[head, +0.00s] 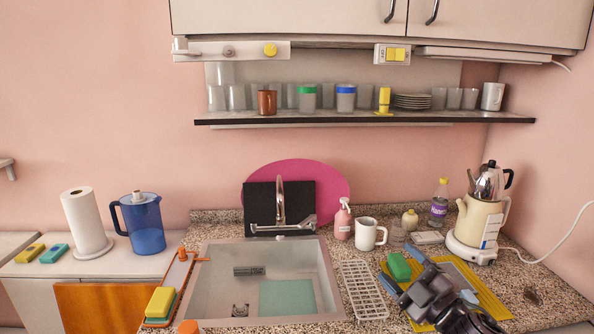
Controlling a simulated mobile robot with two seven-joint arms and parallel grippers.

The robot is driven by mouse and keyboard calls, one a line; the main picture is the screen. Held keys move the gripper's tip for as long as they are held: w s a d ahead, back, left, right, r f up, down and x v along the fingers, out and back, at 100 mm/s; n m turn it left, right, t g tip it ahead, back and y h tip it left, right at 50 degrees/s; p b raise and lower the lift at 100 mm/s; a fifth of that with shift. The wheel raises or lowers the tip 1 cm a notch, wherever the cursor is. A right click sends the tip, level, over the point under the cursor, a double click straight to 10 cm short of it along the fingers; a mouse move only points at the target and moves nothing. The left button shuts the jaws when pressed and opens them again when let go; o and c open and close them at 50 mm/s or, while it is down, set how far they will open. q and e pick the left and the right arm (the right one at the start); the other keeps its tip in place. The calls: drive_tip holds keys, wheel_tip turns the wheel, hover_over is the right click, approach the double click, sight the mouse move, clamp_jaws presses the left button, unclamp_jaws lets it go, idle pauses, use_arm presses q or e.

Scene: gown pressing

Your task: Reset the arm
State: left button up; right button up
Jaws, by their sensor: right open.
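My right gripper (402,268) reaches in from the bottom right, over the yellow mat (474,280) on the speckled counter. Its two blue-grey fingers are spread apart, so it is open. A green sponge (398,265) shows by the fingertips; I cannot tell whether they touch it. My right arm's wrist covers part of the mat and the grey item on it. My left gripper is not in view.
A white rack (363,290) and the sink (208,285) lie left of my gripper. A white mug (369,234), a pink soap bottle (343,220), a purple-labelled bottle (439,202) and a kettle (480,215) stand behind. A shelf (360,119) of cups hangs above.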

drive_tip(key=s+d+f+m+g+h, duration=0.1)
drive_tip(key=s+d+f+m+h, duration=0.15)
drive_tip(key=s+f+m, duration=0.4)
drive_tip(key=s+d+f+m+g+h, duration=0.1)
drive_tip(key=s+d+f+m+h, duration=0.2)
drive_tip(key=f, duration=0.6)
drive_tip(key=s+d+f+m+g+h, duration=0.1)
drive_tip(key=s+f+m+h, duration=0.3)
drive_tip(key=f, duration=0.3)
drive_tip(key=s+d+f+m+g+h, duration=0.1)
drive_tip(key=s+f+m+g, duration=0.2)
drive_tip(key=s+f, duration=0.5)
drive_tip(key=s, duration=0.3)
drive_tip(key=shift+s, duration=0.4)
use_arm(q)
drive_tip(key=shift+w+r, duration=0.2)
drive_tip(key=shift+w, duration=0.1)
use_arm(e)
drive_tip(key=shift+f+h, duration=0.1)
drive_tip(key=shift+h, duration=0.15)
